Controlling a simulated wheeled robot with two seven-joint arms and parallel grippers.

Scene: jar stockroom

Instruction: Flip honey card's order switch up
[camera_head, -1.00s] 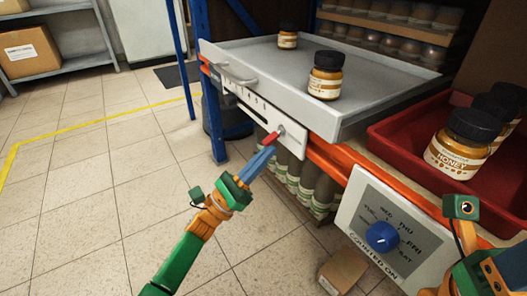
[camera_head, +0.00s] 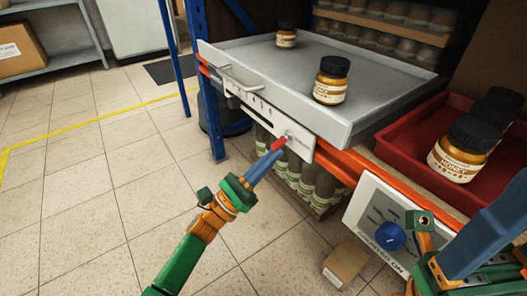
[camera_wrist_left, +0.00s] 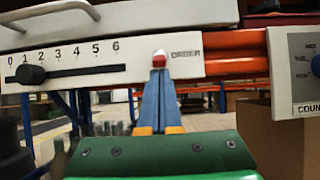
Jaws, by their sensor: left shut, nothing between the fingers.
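A white card strip (camera_head: 258,118) runs along the front of the grey tray. The order switch (camera_head: 289,135) is a small pale nub at the strip's right end. My left gripper (camera_head: 277,146) is shut and empty, its red tips at or just below the switch. In the left wrist view the tips (camera_wrist_left: 159,62) partly cover it, so contact and lever position are unclear. My right gripper (camera_head: 485,242) is partly in view at lower right.
Honey jars stand on the tray (camera_head: 375,70) and in a red bin (camera_head: 395,140) at right. A panel with a blue dial (camera_head: 390,236) is near my right gripper. Bottles stand below the strip. A cardboard box (camera_head: 345,262) is low. Floor at left is clear.

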